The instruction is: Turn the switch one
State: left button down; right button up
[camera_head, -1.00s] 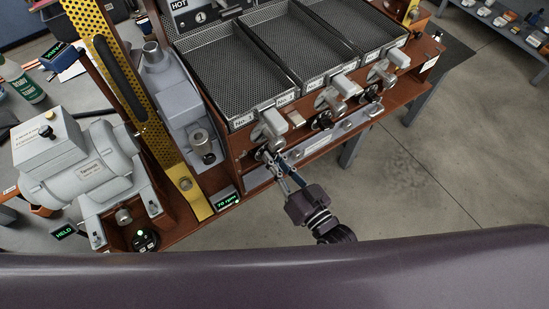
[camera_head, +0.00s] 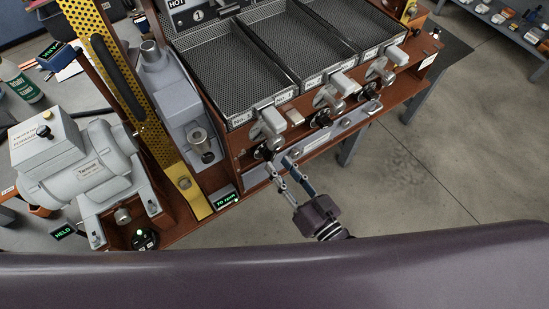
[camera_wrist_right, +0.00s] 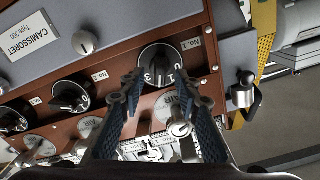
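Switch one is a round black rotary knob with white numbers on its dial. In the wrist view the switch (camera_wrist_right: 158,62) sits on the brown panel beside a No. 1 label. It is small in the head view, where the switch (camera_head: 264,152) is at the front left of the panel below the first tray. My right gripper (camera_head: 284,171) is just in front of it, apart from the knob. In the wrist view my right gripper (camera_wrist_right: 163,88) has its fingers spread with nothing held between them. The exact dial setting is hard to read. My left gripper is not in view.
Other black knobs (camera_wrist_right: 70,97) line the same panel. Grey metal levers (camera_head: 270,122) project above the knobs, close to my right gripper. Perforated trays (camera_head: 238,75) lie behind. A grey motor (camera_head: 85,165) stands at left.

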jog(key=v, duration=0.8)
jog(key=s+d+f+g+h, duration=0.2)
jog(key=d+f, duration=0.2)
jog(key=f, duration=0.6)
jog(key=s+d+f+g+h, duration=0.1)
jog(key=d+f+g+h, duration=0.15)
jog(key=f, duration=0.75)
jog(key=s+d+f+g+h, duration=0.2)
jog(key=d+f, duration=0.2)
jog(key=f, duration=0.6)
jog(key=s+d+f+g+h, duration=0.1)
jog(key=s+d+f+g, duration=0.1)
jog(key=s+f+g, duration=0.2)
jog(key=s+d+f+g+h, duration=0.1)
jog(key=s+f+g, duration=0.3)
jog(key=s+f, duration=0.7)
jog(key=s+d, duration=0.1)
jog(key=s, duration=0.5)
jog(key=shift+s+d+f+n, duration=0.2)
jog(key=shift+d+n, duration=0.15)
jog(key=shift+n, duration=0.05)
